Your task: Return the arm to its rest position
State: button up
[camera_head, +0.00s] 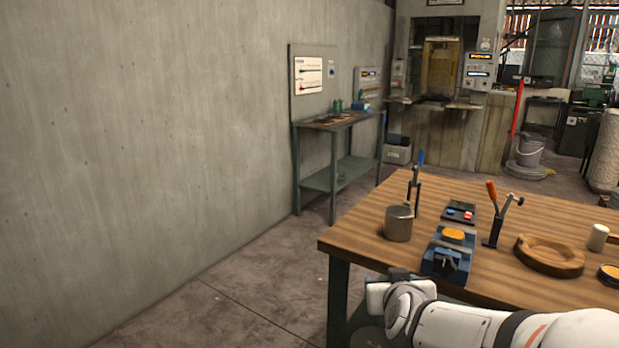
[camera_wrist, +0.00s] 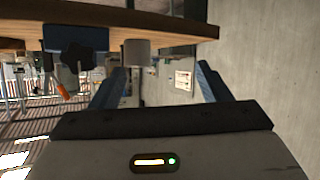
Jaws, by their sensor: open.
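My arm (camera_head: 470,325) is white and reaches in from the lower right, low along the table's near edge. Its end is in front of the table's near left corner. In the wrist view my gripper (camera_wrist: 161,84) shows two blue fingers spread wide apart, with nothing held between them. The fingers cannot be made out in the head view. The wooden table (camera_head: 365,232) shows upside down along the top of the wrist view (camera_wrist: 185,28). A grey metal cup (camera_head: 398,225) stands near the table's left edge, apart from the gripper.
A blue fixture with a yellow disc (camera_head: 453,235) stands by the near edge. Behind it are a button panel (camera_head: 459,212) and an orange-handled clamp (camera_head: 493,225). A round wooden tray (camera_head: 549,262) and white cylinder (camera_head: 598,238) stand right. Floor (camera_head: 250,290) left of the table is clear.

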jog(key=s+r+g+p, duration=0.3)
jog(key=s+g+p, duration=0.2)
jog(key=s, duration=0.4)
jog(key=s+a+r+g+y+p, duration=0.1)
jog(key=s+r+g+p, duration=0.2)
jog(key=s+g+p, duration=0.2)
jog(key=s, duration=0.3)
jog(key=shift+s+a+y, duration=0.25)
jog(key=shift+s+y, duration=0.05)
jog(key=shift+s, duration=0.05)
